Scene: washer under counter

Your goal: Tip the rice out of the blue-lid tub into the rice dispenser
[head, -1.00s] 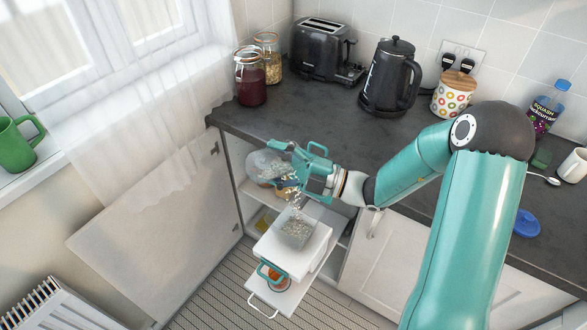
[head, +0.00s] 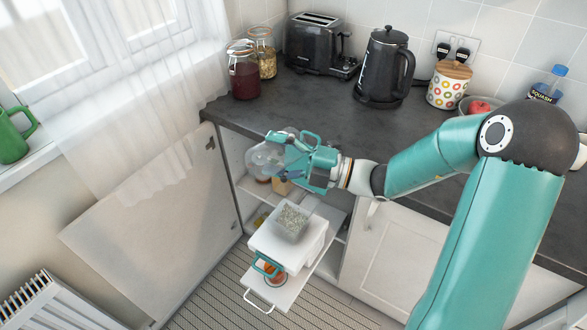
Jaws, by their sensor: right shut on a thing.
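My right gripper (head: 284,156) is shut on a clear tub (head: 262,160), which shows left of the fingers, at the mouth of the open cupboard. The tub looks tilted; the fingers hide part of it, and I see no rice in it. Below and apart from it stands the rice dispenser (head: 278,247), a white box with a clear open hopper on top and a teal loop at its front. Pale rice (head: 292,218) lies in the hopper. No falling grains show now. The blue lid is not visible now. My left gripper is not in view.
The dispenser stands on a pulled-out white shelf (head: 291,297) with a white handle. The cupboard door (head: 150,235) hangs open at left. On the dark counter (head: 320,105) stand jars (head: 245,78), a toaster (head: 318,48), a kettle (head: 384,70) and a patterned canister (head: 449,88).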

